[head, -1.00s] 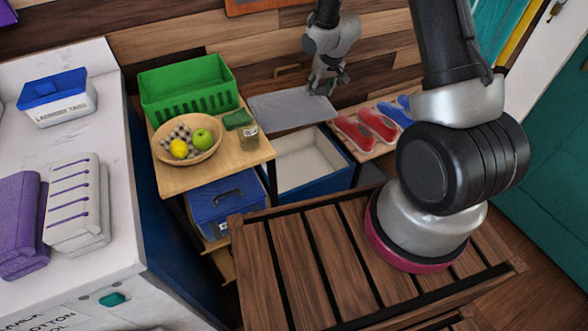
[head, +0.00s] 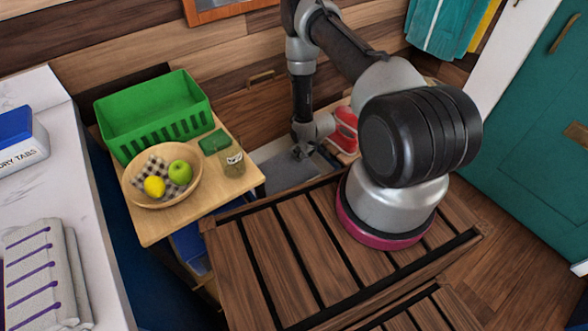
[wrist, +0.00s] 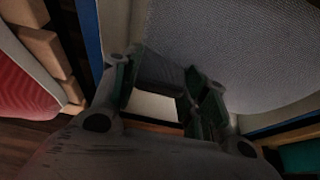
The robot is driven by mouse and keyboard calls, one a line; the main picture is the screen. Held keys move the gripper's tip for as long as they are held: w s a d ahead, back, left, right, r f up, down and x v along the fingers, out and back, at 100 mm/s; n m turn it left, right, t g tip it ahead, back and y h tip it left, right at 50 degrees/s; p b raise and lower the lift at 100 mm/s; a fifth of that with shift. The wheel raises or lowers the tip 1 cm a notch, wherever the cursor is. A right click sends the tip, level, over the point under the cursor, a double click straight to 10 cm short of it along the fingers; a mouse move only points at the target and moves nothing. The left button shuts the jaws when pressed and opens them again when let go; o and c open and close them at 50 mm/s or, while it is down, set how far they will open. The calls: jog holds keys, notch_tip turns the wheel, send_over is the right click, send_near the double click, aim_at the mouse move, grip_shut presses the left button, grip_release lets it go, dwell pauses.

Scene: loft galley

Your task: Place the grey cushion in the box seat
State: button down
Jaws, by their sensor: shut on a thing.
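The grey cushion (head: 287,174) is a flat, thin pad, partly hidden behind the slatted wooden top in the head view. It fills the upper right of the wrist view (wrist: 240,50). My gripper (head: 304,152) points down and is shut on the cushion's near edge; its fingers show in the wrist view (wrist: 187,105). The box seat (wrist: 92,45) shows a blue wall at left and pale interior beside and below the cushion.
A small wooden table (head: 160,225) left of the box holds a green basket (head: 155,115) and a fruit bowl (head: 135,190). Red shoes (head: 346,128) sit on a rack to the right. The slatted wooden top (head: 270,255) stands in front.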

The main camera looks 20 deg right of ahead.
notch_tip(320, 180, down, 6)
dwell(0.4)
jog(key=shift+f, duration=0.2)
jog(key=c, duration=0.8)
grip_release()
